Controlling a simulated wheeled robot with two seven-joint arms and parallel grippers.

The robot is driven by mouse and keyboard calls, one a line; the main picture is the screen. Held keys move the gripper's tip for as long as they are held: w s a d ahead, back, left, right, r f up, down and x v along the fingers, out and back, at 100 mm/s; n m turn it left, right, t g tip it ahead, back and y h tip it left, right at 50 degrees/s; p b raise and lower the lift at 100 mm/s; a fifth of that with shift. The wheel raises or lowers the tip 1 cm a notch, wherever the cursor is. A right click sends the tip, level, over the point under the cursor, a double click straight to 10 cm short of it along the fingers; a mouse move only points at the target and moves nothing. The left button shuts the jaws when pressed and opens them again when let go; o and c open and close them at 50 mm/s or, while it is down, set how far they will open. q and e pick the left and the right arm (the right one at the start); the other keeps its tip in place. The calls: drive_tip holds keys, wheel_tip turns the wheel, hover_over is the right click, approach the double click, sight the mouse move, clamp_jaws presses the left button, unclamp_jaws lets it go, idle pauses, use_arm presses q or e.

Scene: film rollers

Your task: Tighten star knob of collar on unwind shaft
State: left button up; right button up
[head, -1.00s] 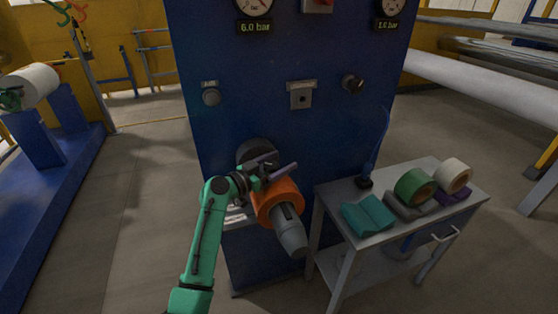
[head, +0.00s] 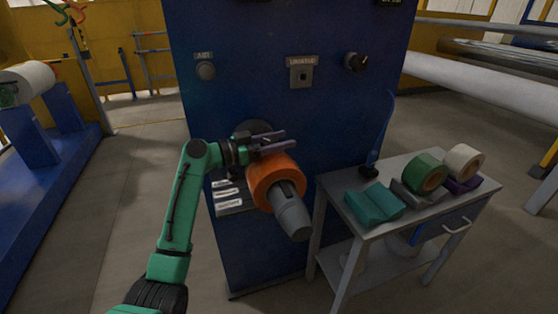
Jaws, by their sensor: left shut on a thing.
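The grey unwind shaft (head: 290,218) sticks out from the blue machine panel, tilted down in the picture, with a thick orange ring (head: 263,188) around it. My left gripper (head: 280,140) is beside the shaft's upper side, between the orange ring and the panel. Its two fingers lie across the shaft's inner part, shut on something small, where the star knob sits. The knob and collar are hidden by the fingers and the ring. A dark round flange (head: 257,127) shows behind the gripper. My right gripper is out of view.
The blue panel (head: 290,105) carries knobs and a switch. Open floor lies to the left.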

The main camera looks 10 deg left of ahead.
use_arm(q)
drive_tip(key=m+g+b, duration=0.1)
drive_tip(key=m+g+h+b, duration=0.1)
drive_tip(key=b, duration=0.1)
drive_tip(key=g+h+b, duration=0.1)
drive_tip(key=shift+s+d+f+m+g+b, duration=0.15)
drive_tip(key=shift+s+f+m+g+b, duration=0.15)
drive_tip(key=shift+m+g+b, duration=0.1)
clamp_jaws()
drive_tip(key=shift+s+d+r+m+g+h, duration=0.15)
drive_tip(key=shift+r+m+g+h, duration=0.1)
drive_tip(key=shift+m+g+h, duration=0.5)
drive_tip(key=shift+s+r+m+g+b, duration=0.15)
drive_tip(key=shift+m+g+b, duration=0.25)
drive_tip(key=shift+g, duration=0.65)
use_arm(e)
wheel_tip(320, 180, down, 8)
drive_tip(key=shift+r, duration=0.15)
use_arm(q)
drive_tip(key=shift+s+m+g, duration=0.1)
drive_tip(key=shift+m+g, duration=0.25)
drive_tip(key=shift+g, duration=0.25)
drive_tip(key=o, duration=1.4)
unclamp_jaws()
drive_tip(key=shift+c, duration=0.2)
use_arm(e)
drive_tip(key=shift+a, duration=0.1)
